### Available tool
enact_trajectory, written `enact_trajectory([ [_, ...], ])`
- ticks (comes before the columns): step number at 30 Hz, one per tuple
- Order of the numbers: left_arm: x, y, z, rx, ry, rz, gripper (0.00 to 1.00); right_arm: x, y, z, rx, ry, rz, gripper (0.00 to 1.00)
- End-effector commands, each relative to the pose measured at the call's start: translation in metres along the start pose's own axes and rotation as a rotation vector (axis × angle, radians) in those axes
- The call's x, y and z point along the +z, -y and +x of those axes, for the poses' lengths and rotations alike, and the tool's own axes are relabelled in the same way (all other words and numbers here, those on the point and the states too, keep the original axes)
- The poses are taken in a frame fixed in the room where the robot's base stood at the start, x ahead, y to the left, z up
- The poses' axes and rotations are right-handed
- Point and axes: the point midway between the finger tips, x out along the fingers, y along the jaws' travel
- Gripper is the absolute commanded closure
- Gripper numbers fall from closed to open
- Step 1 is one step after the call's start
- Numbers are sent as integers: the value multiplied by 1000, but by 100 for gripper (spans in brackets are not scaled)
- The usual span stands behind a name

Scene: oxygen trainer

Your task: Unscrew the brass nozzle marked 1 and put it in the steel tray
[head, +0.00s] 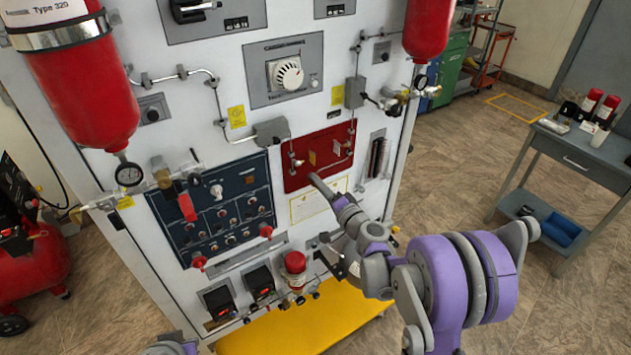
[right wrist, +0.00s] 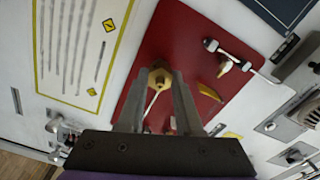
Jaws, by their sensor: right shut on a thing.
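My right gripper (head: 313,178) reaches the lower part of the red panel (head: 327,142) on the white cabinet. In the right wrist view, my right gripper (right wrist: 158,90) is shut on a brass nozzle (right wrist: 159,76) with a hexagonal body, in front of the red panel (right wrist: 190,35). No number can be read on it. In the head view the fingers hide this nozzle. A second brass fitting (right wrist: 226,68) sits apart on the panel, beside a pipe; it also shows in the head view (head: 297,162). I cannot make out the steel tray. My left gripper is not in view.
A grey cart (head: 578,160) with red bottles (head: 590,101) and a blue bin (head: 562,229) stands at the right. A dark blue switch panel (head: 217,207) is left of the red one. A yellow platform (head: 300,325) lies below. Open floor separates cabinet and cart.

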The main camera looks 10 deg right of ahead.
Motion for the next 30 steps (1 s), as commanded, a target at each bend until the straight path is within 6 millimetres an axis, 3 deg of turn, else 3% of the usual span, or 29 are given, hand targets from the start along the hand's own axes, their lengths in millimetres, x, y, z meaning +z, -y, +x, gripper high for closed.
enact_trajectory([
  [4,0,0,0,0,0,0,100,1,0,0,0,1,-119,100],
  [14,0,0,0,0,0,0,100,1,0,0,0,2,-151,100],
  [22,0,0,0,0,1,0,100,1,0,-1,0,2,-411,100],
  [30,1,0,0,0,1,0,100,2,-1,-1,0,2,-434,100],
])
